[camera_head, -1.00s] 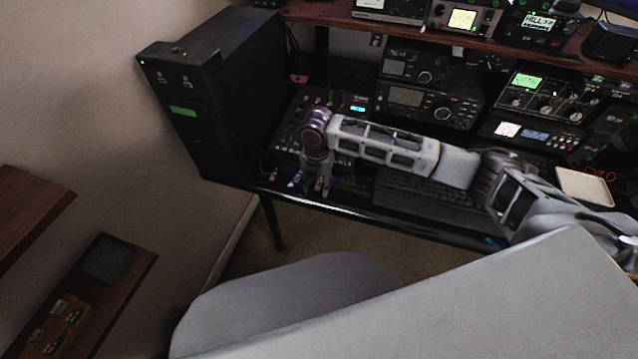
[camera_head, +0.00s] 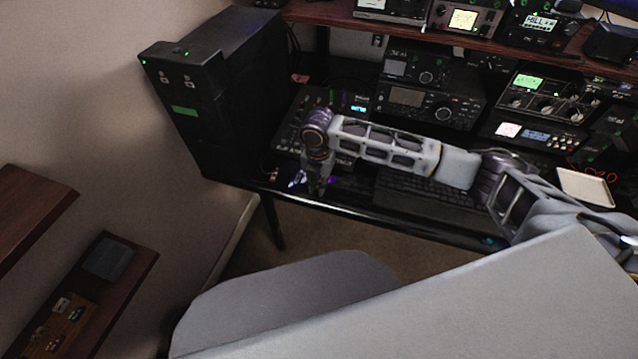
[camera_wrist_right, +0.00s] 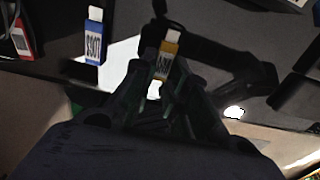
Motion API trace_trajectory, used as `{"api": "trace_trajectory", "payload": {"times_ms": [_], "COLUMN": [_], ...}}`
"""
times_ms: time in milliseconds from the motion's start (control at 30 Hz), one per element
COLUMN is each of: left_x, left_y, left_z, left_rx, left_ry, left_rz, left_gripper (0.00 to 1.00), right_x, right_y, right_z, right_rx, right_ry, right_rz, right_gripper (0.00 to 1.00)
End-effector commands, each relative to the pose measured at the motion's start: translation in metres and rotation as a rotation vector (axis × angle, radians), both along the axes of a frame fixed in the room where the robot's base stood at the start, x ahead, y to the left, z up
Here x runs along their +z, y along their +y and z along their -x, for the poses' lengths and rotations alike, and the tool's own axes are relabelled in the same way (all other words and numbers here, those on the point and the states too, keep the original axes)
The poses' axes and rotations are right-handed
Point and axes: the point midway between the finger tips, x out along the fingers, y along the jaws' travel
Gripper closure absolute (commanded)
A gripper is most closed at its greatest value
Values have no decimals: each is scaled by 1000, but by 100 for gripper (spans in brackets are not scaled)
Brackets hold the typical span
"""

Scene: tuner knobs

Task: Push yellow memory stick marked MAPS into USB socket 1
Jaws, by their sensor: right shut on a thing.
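My right gripper (camera_head: 318,186) points down at the front left edge of the black desk. In the right wrist view it is shut on the yellow memory stick (camera_wrist_right: 168,50), which stands between the fingertips with its pale end outward. The stick's label is too small and blurred to read with certainty. In the head view the stick is too dark and small to make out. USB socket 1 cannot be made out in either view. My left gripper is not in view.
A blue-labelled stick (camera_wrist_right: 94,40) and a red one (camera_wrist_right: 21,38) stand left of the gripper in the wrist view. A black computer tower (camera_head: 225,95) is at the left, radios (camera_head: 420,100) stand behind, and a keyboard (camera_head: 430,198) lies right of the hand.

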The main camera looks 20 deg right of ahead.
Motion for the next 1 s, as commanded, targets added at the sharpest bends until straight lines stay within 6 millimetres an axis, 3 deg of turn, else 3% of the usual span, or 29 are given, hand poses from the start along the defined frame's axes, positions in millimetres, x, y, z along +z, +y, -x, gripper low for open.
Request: {"api": "trace_trajectory", "payload": {"times_ms": [300, 700, 1000], "left_x": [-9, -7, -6], "left_y": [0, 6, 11], "left_z": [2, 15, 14], "left_rx": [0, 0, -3], "left_ry": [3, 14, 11], "left_rz": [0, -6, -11], "left_gripper": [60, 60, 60], "right_x": [1, 69, 100], "right_y": [0, 0, 0], "right_z": [1, -1, 0], "right_rx": [1, 0, 0], "right_ry": [2, -2, 1], "right_rz": [0, -1, -1], "right_gripper": [93, 93, 93]}}
